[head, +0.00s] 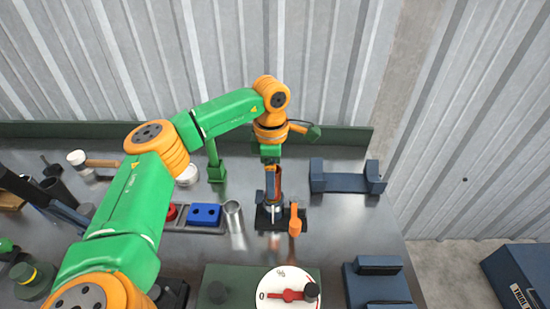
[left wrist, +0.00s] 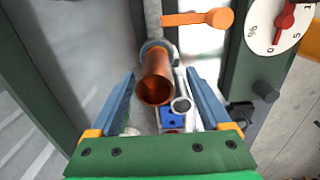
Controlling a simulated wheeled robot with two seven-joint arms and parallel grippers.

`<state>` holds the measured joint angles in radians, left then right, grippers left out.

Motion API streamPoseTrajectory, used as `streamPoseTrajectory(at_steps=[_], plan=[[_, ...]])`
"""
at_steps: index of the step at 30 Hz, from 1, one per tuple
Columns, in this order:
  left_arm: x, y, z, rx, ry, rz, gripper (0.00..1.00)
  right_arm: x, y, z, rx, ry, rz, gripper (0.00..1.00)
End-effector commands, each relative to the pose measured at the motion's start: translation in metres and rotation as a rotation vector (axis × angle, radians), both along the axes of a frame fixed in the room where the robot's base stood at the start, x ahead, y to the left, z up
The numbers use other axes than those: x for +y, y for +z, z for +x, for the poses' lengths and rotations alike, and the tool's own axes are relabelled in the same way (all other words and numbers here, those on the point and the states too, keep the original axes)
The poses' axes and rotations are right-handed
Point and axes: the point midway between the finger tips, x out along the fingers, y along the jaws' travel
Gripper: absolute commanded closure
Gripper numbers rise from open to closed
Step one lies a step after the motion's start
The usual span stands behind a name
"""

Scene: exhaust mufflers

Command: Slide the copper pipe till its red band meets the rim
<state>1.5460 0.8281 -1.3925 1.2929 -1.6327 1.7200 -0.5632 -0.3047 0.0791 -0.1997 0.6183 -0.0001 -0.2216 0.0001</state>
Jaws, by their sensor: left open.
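In the left wrist view the copper pipe (left wrist: 157,78) points its open end toward the camera. Its far end goes into a grey ring-shaped rim (left wrist: 145,46). I cannot make out a red band on the pipe. My left gripper (left wrist: 160,73) is open, with one blue finger on each side of the pipe and a gap visible on both sides. In the head view my left gripper (head: 272,182) points down above a dark clamp stand with an orange handle (head: 295,221); the pipe is mostly hidden there. My right gripper is not in view.
A white dial with a red pointer (head: 286,294) stands at the front. A blue two-hole block (head: 204,214) and a steel tube (head: 233,214) are left of the stand. A blue cradle (head: 346,179) is at the right. A green ledge (head: 345,138) runs along the back.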

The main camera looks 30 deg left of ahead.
Motion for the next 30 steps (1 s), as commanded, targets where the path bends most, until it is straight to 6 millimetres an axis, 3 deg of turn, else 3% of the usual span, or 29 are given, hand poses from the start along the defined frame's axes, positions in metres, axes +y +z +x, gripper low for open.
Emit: streamPoseTrajectory(at_steps=[4,11,20,30], plan=[[0.0,-0.012,0.0,0.001,0.0,-0.001,0.19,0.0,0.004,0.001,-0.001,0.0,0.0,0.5],[0.0,-0.014,0.0,-0.001,-0.001,-0.001,0.19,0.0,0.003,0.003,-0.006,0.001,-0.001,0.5],[0.0,-0.013,0.0,0.0,-0.001,-0.001,1.0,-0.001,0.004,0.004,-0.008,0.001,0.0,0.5],[0.0,-0.018,0.0,0.001,-0.001,-0.002,1.0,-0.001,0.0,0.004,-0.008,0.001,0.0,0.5]])
